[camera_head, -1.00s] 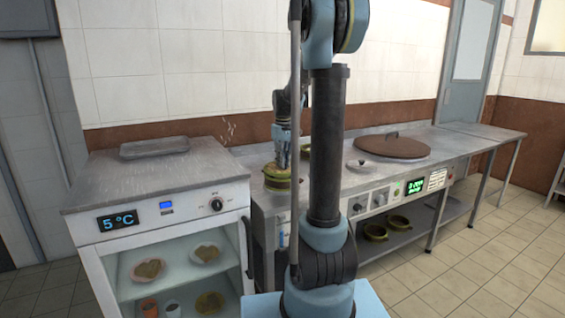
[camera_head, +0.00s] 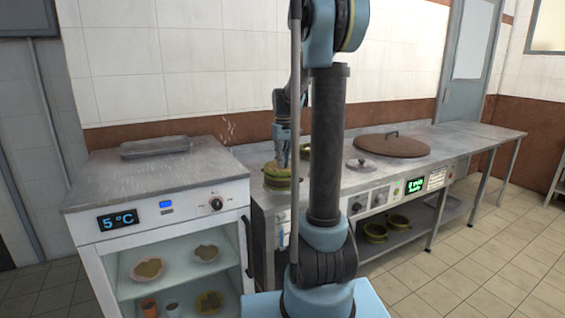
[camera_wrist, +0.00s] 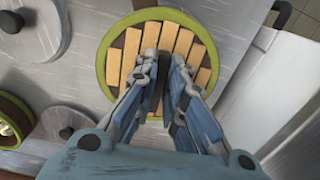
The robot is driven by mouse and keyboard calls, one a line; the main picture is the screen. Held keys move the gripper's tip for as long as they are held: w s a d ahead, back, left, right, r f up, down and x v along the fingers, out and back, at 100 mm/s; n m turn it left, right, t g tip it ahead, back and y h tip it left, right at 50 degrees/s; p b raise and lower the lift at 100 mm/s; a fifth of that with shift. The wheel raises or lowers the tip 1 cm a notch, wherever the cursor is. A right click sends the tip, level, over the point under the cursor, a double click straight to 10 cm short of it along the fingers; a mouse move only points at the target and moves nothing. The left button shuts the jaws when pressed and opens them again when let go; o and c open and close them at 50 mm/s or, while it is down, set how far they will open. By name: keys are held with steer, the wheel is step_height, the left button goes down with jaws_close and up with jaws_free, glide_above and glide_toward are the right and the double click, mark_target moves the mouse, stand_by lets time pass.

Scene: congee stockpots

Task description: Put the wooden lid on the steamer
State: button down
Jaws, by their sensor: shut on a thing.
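The wooden lid (camera_wrist: 183,42), round with pale slats, lies directly under my gripper (camera_wrist: 164,72) in the wrist view. A green rim (camera_wrist: 105,67) surrounds the slats. My gripper is shut on the lid near its middle; the fingers hide the gripped part. In the head view my gripper (camera_head: 283,160) points down onto the round green steamer (camera_head: 277,181) at the counter's left end. The lid looks level on or just over the steamer; I cannot tell whether it is fully seated.
A large brown round cover (camera_head: 393,147) and a small metal lid (camera_head: 361,166) lie to the right on the counter. Another green-rimmed pot (camera_wrist: 14,106) and metal lids (camera_wrist: 66,122) show in the wrist view. A fridge (camera_head: 165,200) stands left, with a tray (camera_head: 155,147) on top.

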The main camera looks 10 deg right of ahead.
steer(key=shift+f, duration=0.55)
steer(key=c, duration=1.9)
jaws_free()
steer(key=shift+c, duration=0.2)
step_height(320, 180, up, 11)
steer(key=s+f+m, duration=0.1)
steer(key=s+f, duration=0.5)
steer(key=s, duration=0.5)
steer(key=s+f+m+t, duration=0.1)
steer(key=s+f, duration=0.6)
steer(key=s, duration=0.5)
steer(key=s+f+m+t, duration=0.1)
steer(key=s+f+m, duration=0.1)
steer(key=s+f, duration=0.5)
steer(key=s, duration=0.4)
steer(key=shift+s, duration=0.15)
